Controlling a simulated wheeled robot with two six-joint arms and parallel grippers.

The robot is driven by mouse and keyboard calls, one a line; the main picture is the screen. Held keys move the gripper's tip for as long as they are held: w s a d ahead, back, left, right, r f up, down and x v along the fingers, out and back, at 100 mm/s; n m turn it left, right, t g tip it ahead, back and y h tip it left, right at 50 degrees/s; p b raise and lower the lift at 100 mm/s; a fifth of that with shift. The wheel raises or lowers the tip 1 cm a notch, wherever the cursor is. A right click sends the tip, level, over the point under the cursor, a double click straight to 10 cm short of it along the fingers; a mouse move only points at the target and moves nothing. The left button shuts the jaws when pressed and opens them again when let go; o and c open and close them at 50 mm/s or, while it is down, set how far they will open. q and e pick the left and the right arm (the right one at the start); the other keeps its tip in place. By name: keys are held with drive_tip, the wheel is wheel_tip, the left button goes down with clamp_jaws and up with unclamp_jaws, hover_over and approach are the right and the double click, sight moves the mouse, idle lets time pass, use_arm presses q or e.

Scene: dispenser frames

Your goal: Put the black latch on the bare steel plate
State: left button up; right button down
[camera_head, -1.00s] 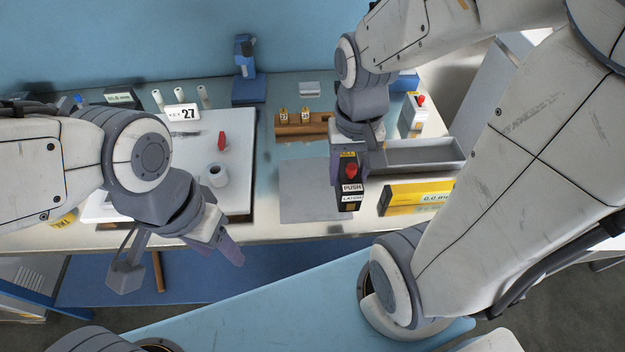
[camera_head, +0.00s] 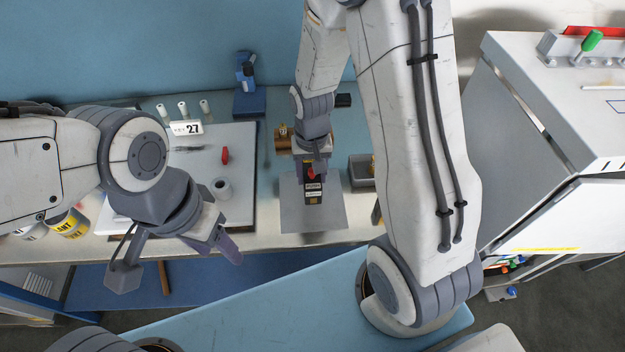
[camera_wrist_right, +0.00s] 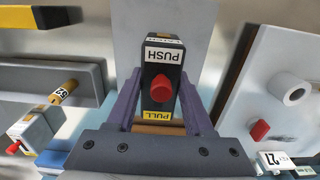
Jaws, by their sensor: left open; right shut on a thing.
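The black latch (camera_head: 313,192) has a red knob and white and yellow labels reading PUSH and PULL. My right gripper (camera_head: 312,172) is shut on it. The wrist view shows the latch (camera_wrist_right: 162,62) upright between my purple fingers. The bare steel plate (camera_head: 328,216) is a plain grey sheet at the front of the bench. The latch is over the plate's middle; I cannot tell whether it touches. The gripper and latch hide part of the plate. My left gripper (camera_head: 222,246) is open and empty at the bench's front edge.
Left of the plate is a white board (camera_head: 240,205) with a red piece (camera_head: 225,156), a white ring (camera_head: 222,188) and a 27 tag (camera_head: 186,128). A blue stand (camera_head: 249,100) is behind.

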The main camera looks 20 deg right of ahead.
wheel_tip(320, 180, down, 4)
drive_tip(key=shift+r+p, duration=0.15)
drive_tip(key=shift+p, duration=0.3)
drive_tip(key=shift+f, duration=0.2)
drive_tip(key=shift+f, duration=0.15)
drive_tip(key=shift+c, duration=1.4)
unclamp_jaws()
